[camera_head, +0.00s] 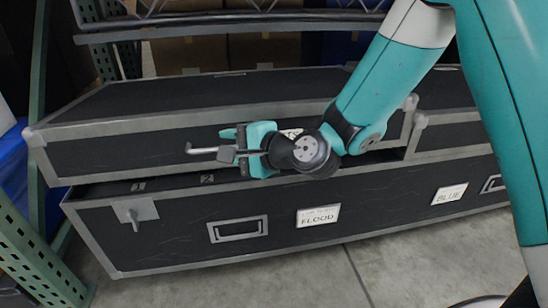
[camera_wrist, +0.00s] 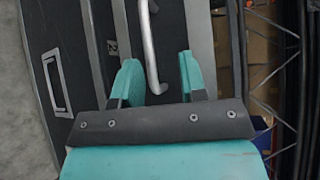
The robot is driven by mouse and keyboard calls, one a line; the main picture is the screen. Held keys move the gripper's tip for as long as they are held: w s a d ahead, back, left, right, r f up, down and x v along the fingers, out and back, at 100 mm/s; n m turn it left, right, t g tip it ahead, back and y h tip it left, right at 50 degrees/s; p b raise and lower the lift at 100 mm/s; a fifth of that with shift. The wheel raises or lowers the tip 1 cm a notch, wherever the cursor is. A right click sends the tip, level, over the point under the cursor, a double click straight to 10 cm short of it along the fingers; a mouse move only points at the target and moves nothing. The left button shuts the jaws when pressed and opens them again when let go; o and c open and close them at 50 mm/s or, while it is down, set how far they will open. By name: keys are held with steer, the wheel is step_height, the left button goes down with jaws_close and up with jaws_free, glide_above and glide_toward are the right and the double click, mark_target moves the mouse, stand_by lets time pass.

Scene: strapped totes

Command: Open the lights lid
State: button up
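A long black case (camera_head: 180,228) with grey metal edges carries a label (camera_head: 318,215) reading "FLOOD". Its left lid (camera_head: 110,140) appears slightly raised at the front, with a dark strip bearing "1" and "2" below it. A grey bar handle (camera_head: 203,150) sticks out from the lid front. My gripper (camera_head: 238,148) is at this handle. In the wrist view the handle (camera_wrist: 149,50) passes between the two teal fingers (camera_wrist: 160,75), with space on either side. The fingers are apart and do not visibly clamp it. My gripper hides part of the lid front.
A second lid section (camera_head: 455,135) lies to the right, above a "BLUE" label (camera_head: 449,194). A metal latch (camera_head: 135,212) is on the case's left front. Green rack posts (camera_head: 38,90) stand left, and a shelf with boxes (camera_head: 230,50) behind. Bare floor (camera_head: 400,265) lies in front.

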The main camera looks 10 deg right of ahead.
steer(key=b+v, duration=1)
steer(key=v, duration=0.2)
steer(key=shift+s+d, duration=0.1)
steer(key=shift+s, duration=0.05)
